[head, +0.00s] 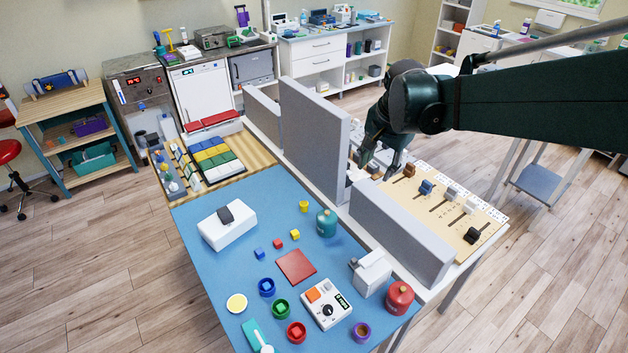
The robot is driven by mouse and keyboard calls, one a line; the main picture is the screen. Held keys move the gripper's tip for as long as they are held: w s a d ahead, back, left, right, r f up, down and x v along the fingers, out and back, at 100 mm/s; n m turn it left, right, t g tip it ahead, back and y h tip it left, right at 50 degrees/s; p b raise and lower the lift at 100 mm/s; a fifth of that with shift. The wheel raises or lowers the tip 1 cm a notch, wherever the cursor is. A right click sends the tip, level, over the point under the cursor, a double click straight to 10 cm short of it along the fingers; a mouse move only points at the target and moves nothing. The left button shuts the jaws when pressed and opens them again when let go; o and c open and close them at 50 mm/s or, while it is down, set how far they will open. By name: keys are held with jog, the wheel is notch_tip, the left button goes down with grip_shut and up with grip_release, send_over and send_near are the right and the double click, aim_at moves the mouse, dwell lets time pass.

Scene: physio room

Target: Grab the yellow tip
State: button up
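No item is clearly recognisable as a yellow tip. Yellow things on the blue mat (205,275) are a small round cylinder-like piece (303,206), a small cube (295,235) and a flat disc (236,303) at the near left. My gripper (380,160) is dark and points down at the right of the tall grey panel (315,135), near the far end of the slider board (425,205). It is well away from these yellow pieces, across the panels. The panel and small items hide part of its fingertips, so its opening and any contents are unclear.
A low grey panel (400,230) stands between the mat and the slider board. A white box (227,228), a green canister (326,222), a red canister (399,297), a white dispenser (371,272) and a control box (327,304) stand on the mat.

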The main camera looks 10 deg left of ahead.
jog(key=w+a+f+m+g, duration=0.2)
jog(key=w+a+f+m, duration=0.1)
jog(key=w+a+f, duration=0.75)
jog(key=m+g, duration=0.1)
jog(key=m, duration=0.2)
send_over(304, 203)
jog(key=shift+h, duration=0.4)
jog(key=f, duration=1.6)
jog(key=shift+d+f+b, duration=0.35)
jog(key=shift+f+b, duration=0.05)
jog(key=shift+a+f, duration=0.2)
jog(key=shift+f, duration=0.15)
jog(key=shift+f, duration=1.3)
jog(key=shift+w+a+f, duration=0.1)
jog(key=shift+a+f, duration=0.05)
jog(key=shift+f, duration=2.45)
